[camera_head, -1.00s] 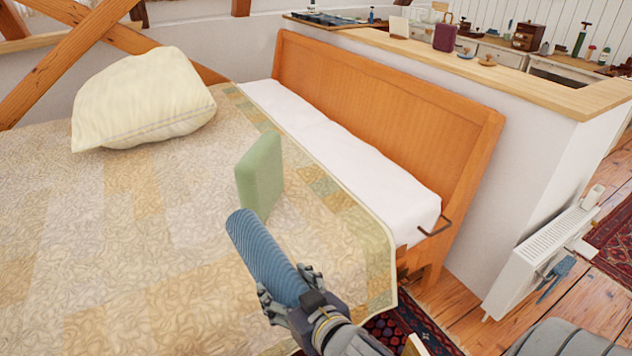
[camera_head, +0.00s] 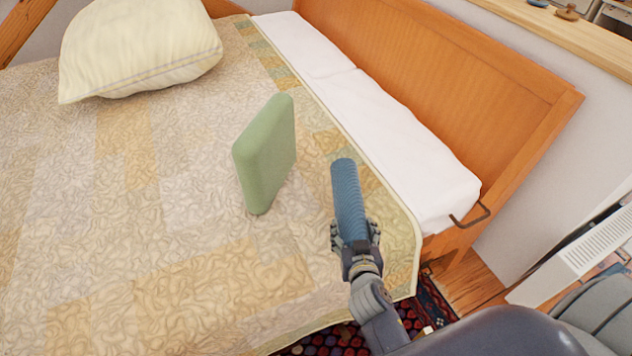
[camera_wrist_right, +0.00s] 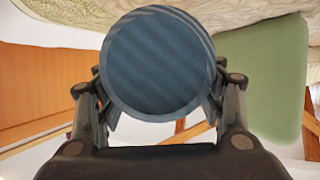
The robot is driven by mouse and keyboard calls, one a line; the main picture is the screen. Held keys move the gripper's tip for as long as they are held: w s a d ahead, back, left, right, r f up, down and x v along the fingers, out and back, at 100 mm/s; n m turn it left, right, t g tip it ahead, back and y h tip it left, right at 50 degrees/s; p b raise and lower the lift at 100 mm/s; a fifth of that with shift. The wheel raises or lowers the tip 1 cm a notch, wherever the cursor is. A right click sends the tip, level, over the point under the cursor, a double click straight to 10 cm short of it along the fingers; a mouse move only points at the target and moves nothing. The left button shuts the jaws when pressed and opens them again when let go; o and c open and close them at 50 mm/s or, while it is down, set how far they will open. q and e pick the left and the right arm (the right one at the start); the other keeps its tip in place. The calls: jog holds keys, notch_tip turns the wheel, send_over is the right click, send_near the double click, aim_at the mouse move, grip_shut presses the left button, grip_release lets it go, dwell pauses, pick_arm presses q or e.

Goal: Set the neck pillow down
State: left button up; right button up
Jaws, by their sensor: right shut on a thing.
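The neck pillow is a blue ribbed cylinder (camera_head: 349,195), seen over the near right part of the bed's quilt (camera_head: 200,290). My right gripper (camera_head: 356,235) is shut on its near end, and the pillow points away from the hand toward the headboard side. In the right wrist view the pillow's round blue end (camera_wrist_right: 158,62) fills the space between the fingers (camera_wrist_right: 160,110). I cannot tell whether the pillow touches the quilt. My left gripper is not in view.
A green block-shaped cushion (camera_head: 264,155) stands on the quilt left of the pillow. A cream pillow (camera_head: 140,48) lies at the far left. A white bolster strip (camera_head: 385,125) and wooden bed end (camera_head: 450,80) run along the right. Bare quilt lies left and near.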

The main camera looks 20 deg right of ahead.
aim_at(360, 189)
jog(key=w+d, duration=0.2)
jog(key=w, duration=0.2)
jog(key=w+d+f, duration=0.1)
jog(key=w+d, duration=0.2)
jog(key=w, duration=0.1)
jog(key=w+d+b, duration=0.1)
jog(key=w+d, duration=0.2)
jog(key=w, duration=0.2)
jog(key=shift+d+f, duration=0.2)
jog(key=shift+f, duration=0.05)
jog(key=shift+w+d, duration=0.1)
jog(key=shift+w, duration=0.15)
jog(key=shift+f+b, duration=0.4)
jog(key=shift+f, duration=0.1)
notch_tip(360, 189, down, 3)
jog(key=shift+r+b, duration=0.15)
jog(key=shift+b, duration=1.05)
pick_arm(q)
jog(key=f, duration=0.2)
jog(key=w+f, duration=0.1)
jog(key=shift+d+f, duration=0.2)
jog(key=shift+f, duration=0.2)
pick_arm(e)
jog(key=shift+r, duration=0.1)
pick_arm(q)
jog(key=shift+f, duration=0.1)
